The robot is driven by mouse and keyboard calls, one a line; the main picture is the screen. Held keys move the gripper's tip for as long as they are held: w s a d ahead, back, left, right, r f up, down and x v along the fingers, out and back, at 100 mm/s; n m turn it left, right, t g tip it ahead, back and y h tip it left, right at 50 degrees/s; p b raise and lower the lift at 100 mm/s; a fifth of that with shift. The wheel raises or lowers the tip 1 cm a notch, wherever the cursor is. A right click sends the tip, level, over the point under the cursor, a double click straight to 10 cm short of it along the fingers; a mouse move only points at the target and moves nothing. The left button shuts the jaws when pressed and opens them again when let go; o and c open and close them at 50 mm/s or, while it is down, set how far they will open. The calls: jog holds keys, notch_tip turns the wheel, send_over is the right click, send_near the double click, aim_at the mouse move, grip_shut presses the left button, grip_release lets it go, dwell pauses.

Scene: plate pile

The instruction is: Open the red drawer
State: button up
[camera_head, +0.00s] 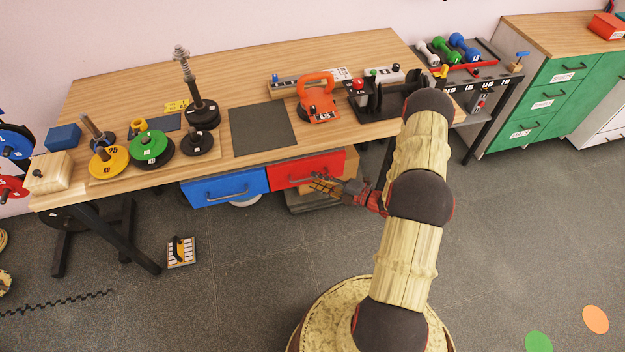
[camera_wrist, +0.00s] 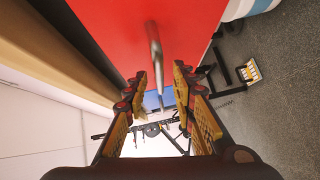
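The red drawer (camera_head: 318,162) is under the wooden table, right of the blue drawer, and looks shut. Its front fills the top of the wrist view (camera_wrist: 190,25). Its grey bar handle (camera_wrist: 154,45) stands out from the front; in the head view the handle (camera_head: 296,180) shows just left of my gripper. My gripper (camera_head: 322,184) is in front of the drawer's right part. In the wrist view my gripper (camera_wrist: 158,84) is open, its two fingers apart, with the handle's near end showing between the fingertips. I cannot tell whether either finger touches the handle.
The blue drawer (camera_head: 226,188) is beside the red one. The tabletop (camera_head: 245,85) above carries weight plates, an orange kettlebell-like piece (camera_head: 318,100) and black stands. A table leg stands right of the drawer. The floor (camera_head: 250,265) in front is mostly clear.

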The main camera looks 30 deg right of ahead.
jog(key=shift+x, duration=1.3)
jog(key=shift+s, duration=0.1)
jog(key=shift+c, duration=0.9)
jog(key=c, duration=0.4)
grip_shut()
